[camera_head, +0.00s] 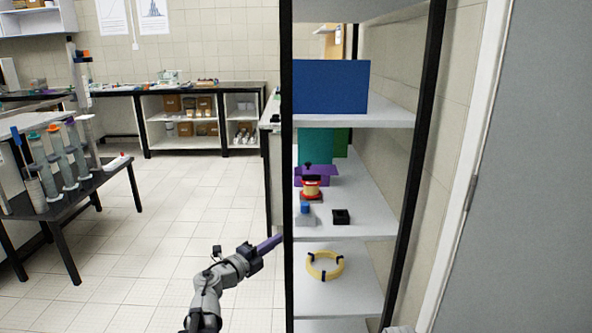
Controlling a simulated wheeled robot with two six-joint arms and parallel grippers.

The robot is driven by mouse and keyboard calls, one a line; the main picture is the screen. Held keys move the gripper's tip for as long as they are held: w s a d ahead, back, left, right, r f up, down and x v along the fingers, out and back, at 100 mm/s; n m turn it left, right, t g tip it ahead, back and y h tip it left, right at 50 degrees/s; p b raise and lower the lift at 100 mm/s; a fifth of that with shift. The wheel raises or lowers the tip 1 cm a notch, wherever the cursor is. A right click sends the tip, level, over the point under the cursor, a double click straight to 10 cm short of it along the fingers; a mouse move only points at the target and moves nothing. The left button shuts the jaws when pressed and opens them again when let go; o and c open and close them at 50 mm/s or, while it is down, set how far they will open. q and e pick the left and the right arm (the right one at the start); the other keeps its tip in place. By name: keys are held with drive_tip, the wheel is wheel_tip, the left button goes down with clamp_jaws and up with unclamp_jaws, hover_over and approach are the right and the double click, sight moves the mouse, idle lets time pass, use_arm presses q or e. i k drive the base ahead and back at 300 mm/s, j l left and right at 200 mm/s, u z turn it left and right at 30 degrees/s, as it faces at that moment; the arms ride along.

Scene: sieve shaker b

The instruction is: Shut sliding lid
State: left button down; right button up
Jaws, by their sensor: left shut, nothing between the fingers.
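My left gripper (277,240) has purple fingers, which are shut and empty. It is just left of the shelf unit's black front post, at about the height of the middle shelf's front edge. No sliding lid can be made out for certain. On the middle shelf stand a purple open-looking piece (325,174) and a red and beige round device (311,188) with a dark knob. A blue panel or box (331,87) stands on the shelf above. The post hides the left side of these things.
The middle shelf (368,218) also holds a small black box (341,217) and a small blue-topped item (305,208). A yellow ring (325,265) lies on the lower shelf. A dark table (100,185) with tubes stands left. The floor between is clear.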

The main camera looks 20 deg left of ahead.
sight(309, 168)
drive_tip(key=i+j+z, duration=0.1)
drive_tip(key=i+j, duration=0.15)
drive_tip(key=i+j+z, duration=0.15)
drive_tip(key=i+j, duration=0.15)
drive_tip(key=j, duration=0.15)
drive_tip(key=i+j+z, duration=0.1)
drive_tip(key=j, duration=0.3)
drive_tip(key=i+j+z, duration=0.1)
drive_tip(key=i+j, duration=0.25)
